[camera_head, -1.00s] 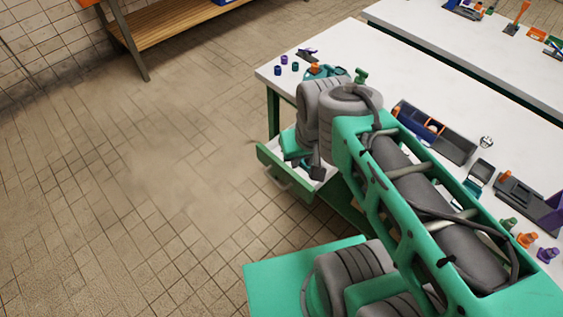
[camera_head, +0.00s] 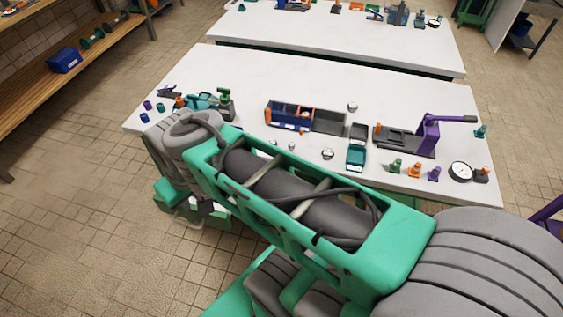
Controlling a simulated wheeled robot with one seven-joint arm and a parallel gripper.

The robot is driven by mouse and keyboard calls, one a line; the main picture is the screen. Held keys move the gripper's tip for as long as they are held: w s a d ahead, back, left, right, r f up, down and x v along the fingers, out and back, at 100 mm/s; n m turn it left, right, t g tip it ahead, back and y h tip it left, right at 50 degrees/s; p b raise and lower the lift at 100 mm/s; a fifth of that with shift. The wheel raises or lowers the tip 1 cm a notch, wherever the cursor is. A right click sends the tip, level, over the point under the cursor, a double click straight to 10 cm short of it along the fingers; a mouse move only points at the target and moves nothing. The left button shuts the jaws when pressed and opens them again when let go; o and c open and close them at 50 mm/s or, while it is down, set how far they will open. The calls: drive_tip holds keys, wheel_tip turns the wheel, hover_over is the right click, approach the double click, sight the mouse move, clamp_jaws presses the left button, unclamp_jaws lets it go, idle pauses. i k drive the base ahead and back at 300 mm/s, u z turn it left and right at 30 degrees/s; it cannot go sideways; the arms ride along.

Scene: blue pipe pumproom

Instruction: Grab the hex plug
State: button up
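I cannot tell for sure which piece is the hex plug; the small parts are too small in view. Small metallic pieces lie on the white table (camera_head: 230,75): one near the back (camera_head: 353,106), one near the front middle (camera_head: 327,153). Small coloured pieces, purple (camera_head: 147,105), blue (camera_head: 144,118) and teal (camera_head: 160,107), stand at the table's left corner. My arm spans the foreground. My gripper (camera_head: 206,208) is low by the table's front left edge, near the green drawer, mostly hidden behind my arm, so its fingers cannot be made out.
A blue and grey bin tray (camera_head: 325,120), a teal box (camera_head: 356,158), a purple-handled press (camera_head: 428,135) and a dial gauge (camera_head: 460,171) stand on the table. Green, orange (camera_head: 414,171) and purple fittings line its front right. A second table (camera_head: 330,40) stands behind. Floor at left is clear.

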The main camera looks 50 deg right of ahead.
sight(327, 154)
drive_tip(key=u, duration=0.1)
drive_tip(key=k, duration=0.35)
drive_tip(key=z, duration=1.7)
drive_tip(key=i, duration=0.5)
drive_tip(key=u, duration=1)
drive_tip(key=k, duration=1.3)
drive_tip(key=u, duration=0.95)
drive_tip(key=i, duration=0.65)
drive_tip(key=z, duration=0.2)
